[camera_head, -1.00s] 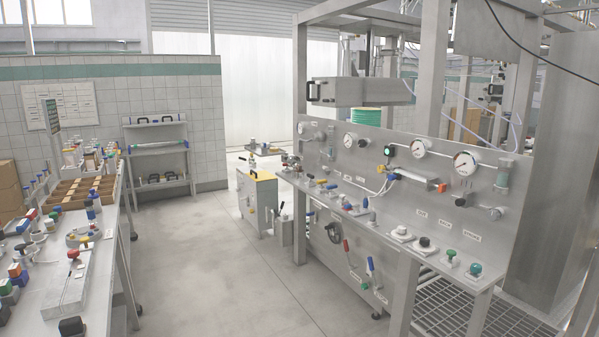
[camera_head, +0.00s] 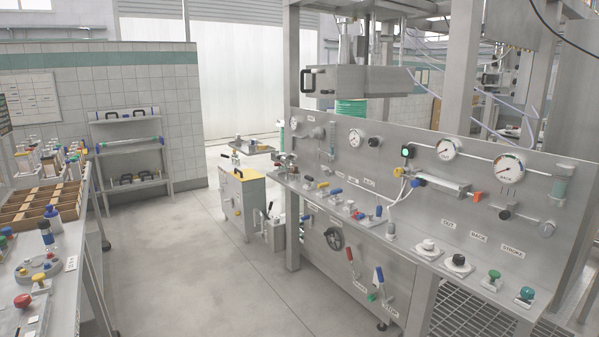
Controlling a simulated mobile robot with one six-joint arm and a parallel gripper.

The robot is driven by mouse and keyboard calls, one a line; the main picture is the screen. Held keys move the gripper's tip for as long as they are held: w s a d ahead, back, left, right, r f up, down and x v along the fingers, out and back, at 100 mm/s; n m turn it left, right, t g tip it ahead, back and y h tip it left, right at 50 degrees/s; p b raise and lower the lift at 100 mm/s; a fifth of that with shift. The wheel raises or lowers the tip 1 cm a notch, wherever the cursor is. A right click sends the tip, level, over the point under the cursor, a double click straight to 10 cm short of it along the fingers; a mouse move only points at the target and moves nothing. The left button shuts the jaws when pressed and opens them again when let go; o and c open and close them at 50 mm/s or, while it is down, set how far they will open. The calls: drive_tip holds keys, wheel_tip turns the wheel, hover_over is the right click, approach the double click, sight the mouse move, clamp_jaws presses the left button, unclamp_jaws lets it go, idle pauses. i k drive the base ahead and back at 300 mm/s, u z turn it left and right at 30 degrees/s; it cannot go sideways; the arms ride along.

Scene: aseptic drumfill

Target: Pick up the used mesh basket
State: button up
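I cannot make out the used mesh basket for certain in the head view. My gripper is not in view.
A steel control panel (camera_head: 400,186) with gauges, levers and buttons fills the right. A bench (camera_head: 75,270) with a wooden divided tray (camera_head: 30,213) and small parts stands at left. A shelf rack (camera_head: 128,160) and a yellow-topped cabinet (camera_head: 240,202) stand farther back. Grey floor (camera_head: 190,280) between is clear.

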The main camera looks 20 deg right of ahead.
sight(294, 167)
drive_tip(key=z, duration=0.4)
drive_tip(key=i, duration=1.65)
drive_tip(key=u, duration=0.7)
drive_tip(key=i, duration=0.65)
drive_tip(key=u, duration=0.45)
drive_tip(key=i, duration=1.1)
drive_tip(key=u, duration=0.05)
